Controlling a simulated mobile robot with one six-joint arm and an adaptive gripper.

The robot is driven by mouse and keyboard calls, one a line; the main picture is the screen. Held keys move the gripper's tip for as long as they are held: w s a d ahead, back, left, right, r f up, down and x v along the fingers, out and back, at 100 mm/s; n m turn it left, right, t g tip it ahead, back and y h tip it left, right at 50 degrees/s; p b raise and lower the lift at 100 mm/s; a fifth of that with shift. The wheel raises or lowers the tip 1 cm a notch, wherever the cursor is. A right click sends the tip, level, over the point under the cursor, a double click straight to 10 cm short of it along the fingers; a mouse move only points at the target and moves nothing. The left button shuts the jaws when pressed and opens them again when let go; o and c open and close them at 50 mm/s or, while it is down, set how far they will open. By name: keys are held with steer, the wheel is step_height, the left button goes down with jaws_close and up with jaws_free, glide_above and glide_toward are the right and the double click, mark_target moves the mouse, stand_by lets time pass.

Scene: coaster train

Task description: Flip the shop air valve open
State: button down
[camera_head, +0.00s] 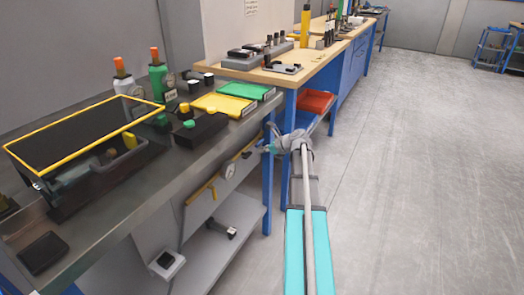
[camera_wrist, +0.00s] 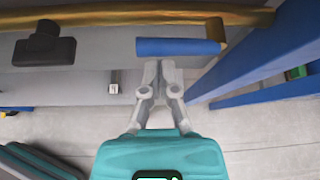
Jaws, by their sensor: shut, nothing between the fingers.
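The shop air valve has a blue lever handle (camera_wrist: 180,47) joined to a brass fitting at the right end of a brass pipe (camera_wrist: 130,17). In the wrist view the handle lies level, roughly alongside the pipe. My gripper (camera_wrist: 160,64) is shut and empty, with its fingertips just below the handle in the picture; I cannot tell whether they touch it. In the head view the brass pipe (camera_head: 205,188) runs along the front of the steel bench, and my gripper (camera_head: 269,148) is at its right end, partly covering the valve.
The steel bench (camera_head: 130,215) carries a yellow-framed bin (camera_head: 85,140) and yellow and green trays. A blue bench leg (camera_wrist: 265,45) stands close right of the valve. The floor (camera_head: 410,170) to the right is clear.

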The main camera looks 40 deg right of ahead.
steer(key=s+d+r+p, duration=0.2)
steer(key=s+d+p, duration=0.1)
steer(key=s, duration=0.5)
steer(key=shift+s+d+r, duration=0.25)
steer(key=shift+s+d, duration=0.05)
steer(key=shift+d, duration=0.05)
stand_by(0.3)
steer(key=shift+s, duration=0.1)
stand_by(0.6)
